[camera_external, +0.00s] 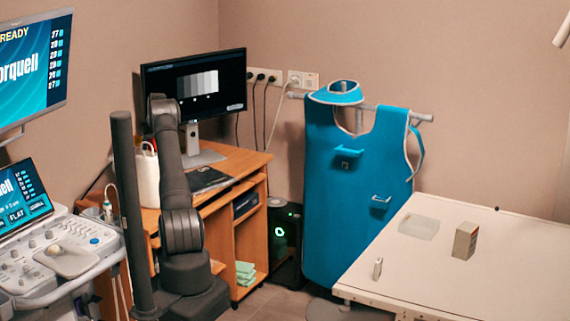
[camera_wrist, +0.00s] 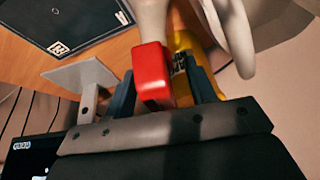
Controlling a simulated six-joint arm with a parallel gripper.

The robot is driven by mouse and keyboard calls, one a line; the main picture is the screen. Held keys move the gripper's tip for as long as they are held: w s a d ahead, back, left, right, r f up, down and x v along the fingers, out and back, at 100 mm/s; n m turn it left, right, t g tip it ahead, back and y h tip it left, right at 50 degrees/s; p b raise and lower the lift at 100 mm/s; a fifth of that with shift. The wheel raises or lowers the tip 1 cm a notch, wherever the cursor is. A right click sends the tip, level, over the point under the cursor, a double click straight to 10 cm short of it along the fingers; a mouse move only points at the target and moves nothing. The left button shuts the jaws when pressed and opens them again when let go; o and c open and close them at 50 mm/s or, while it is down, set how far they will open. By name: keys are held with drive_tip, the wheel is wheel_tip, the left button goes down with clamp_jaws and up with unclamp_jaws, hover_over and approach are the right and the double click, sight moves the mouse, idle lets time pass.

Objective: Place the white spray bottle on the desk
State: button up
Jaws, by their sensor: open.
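In the wrist view my gripper (camera_wrist: 160,88) is open, its two dark fingers on either side of a red nozzle-like tip. White parts of the spray bottle (camera_wrist: 238,38) show just beyond, with a yellow piece bearing dark print behind the right finger. I cannot tell whether the fingers touch it. In the external view a white container (camera_external: 148,178) stands at the left of the wooden desk (camera_external: 238,160), partly behind my arm; I cannot tell if it is the same bottle. My gripper is not distinguishable there.
A monitor (camera_external: 195,85) stands at the back of the desk, and its grey foot (camera_wrist: 80,75) is close to my gripper. A flat dark item (camera_external: 205,180) lies near the front edge. A blue apron (camera_external: 350,200) and a white table (camera_external: 480,280) are at the right.

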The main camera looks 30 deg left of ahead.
drive_tip(key=v, duration=1.2)
drive_tip(key=shift+r, duration=0.15)
drive_tip(key=x, duration=1.2)
drive_tip(key=shift+f, duration=0.25)
wheel_tip(320, 180, up, 3)
drive_tip(key=shift+f, duration=0.1)
drive_tip(key=shift+r, duration=0.65)
